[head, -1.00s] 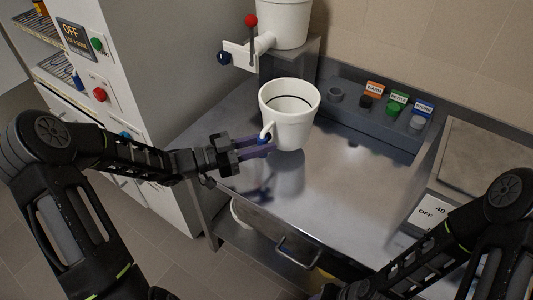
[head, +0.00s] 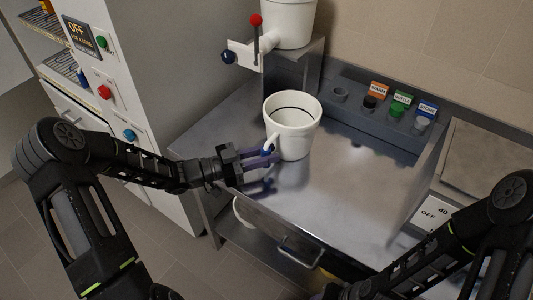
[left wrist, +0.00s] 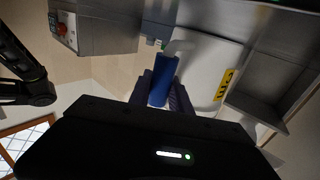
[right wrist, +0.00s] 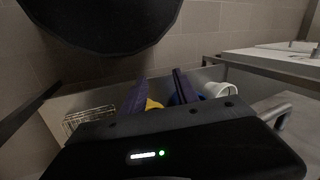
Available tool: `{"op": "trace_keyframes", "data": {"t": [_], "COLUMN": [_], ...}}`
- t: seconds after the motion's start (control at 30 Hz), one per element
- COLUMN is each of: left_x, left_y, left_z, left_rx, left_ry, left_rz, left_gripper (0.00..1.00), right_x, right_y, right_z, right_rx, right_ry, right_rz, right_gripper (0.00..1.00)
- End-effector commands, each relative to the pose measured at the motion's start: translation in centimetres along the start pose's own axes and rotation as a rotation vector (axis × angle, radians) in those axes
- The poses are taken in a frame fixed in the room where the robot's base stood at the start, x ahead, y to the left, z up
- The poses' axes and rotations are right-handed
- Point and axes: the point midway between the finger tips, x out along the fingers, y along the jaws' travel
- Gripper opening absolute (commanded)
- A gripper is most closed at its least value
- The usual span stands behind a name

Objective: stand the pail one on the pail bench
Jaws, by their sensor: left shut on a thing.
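The white pail (head: 295,135) is upright over the steel bench (head: 345,205), just in front of the raised block at the back. A dark ring shows inside it. My left gripper (head: 268,158) is shut on the blue grip of its handle, from the left. In the left wrist view the blue grip (left wrist: 163,80) sits between the fingers, with the pail's wall (left wrist: 205,62) and a yellow label behind it. I cannot tell whether the pail's base touches the steel. My right gripper (right wrist: 157,84) is open and empty in the right wrist view; its fingers are outside the head view.
A white vessel (head: 287,22) with a red-knobbed lever stands behind the pail. A rack (head: 385,125) with orange, green and blue labels runs along the wall. A control cabinet (head: 150,70) stands left. The bench's front and middle are clear. A white container (right wrist: 220,90) shows low down.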

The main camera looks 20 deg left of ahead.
Motion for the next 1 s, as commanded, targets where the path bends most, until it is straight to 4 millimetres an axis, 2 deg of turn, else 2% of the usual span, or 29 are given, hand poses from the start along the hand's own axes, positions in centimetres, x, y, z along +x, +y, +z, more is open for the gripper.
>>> {"op": "trace_keyframes", "data": {"t": [0.07, 0.1, 0.33, 0.7, 0.87, 1.0], "left_x": [0.0, 0.0, 0.0, -0.2, -2.1, -4.8], "left_y": [0.0, 0.0, 0.0, 0.0, -0.1, -0.1], "left_z": [0.3, 0.2, 0.2, -0.1, 0.1, 0.2], "left_rx": [0.001, 0.0, 0.0, 0.0, 0.002, 0.002], "left_ry": [0.002, 0.0, 0.0, 0.0, -0.002, -0.003], "left_rz": [0.001, 0.0, 0.0, -0.001, -0.002, -0.004], "left_gripper": [0.0, 0.27, 0.46, 0.46, 0.46, 0.46], "right_x": [0.4, 0.2, 0.2, -0.1, 0.4, 0.8], "right_y": [0.1, 0.1, 0.1, 0.0, 0.1, 0.3], "right_z": [0.0, 0.0, 0.0, 0.0, 0.0, 0.0], "right_rx": [0.0, 0.0, 0.0, 0.0, 0.0, 0.0], "right_ry": [0.0, 0.0, 0.0, 0.0, 0.0, 0.0], "right_rz": [0.0, 0.0, 0.0, 0.0, 0.0, 0.0], "right_gripper": [0.36, 0.36, 0.36, 0.36, 0.36, 0.36]}}
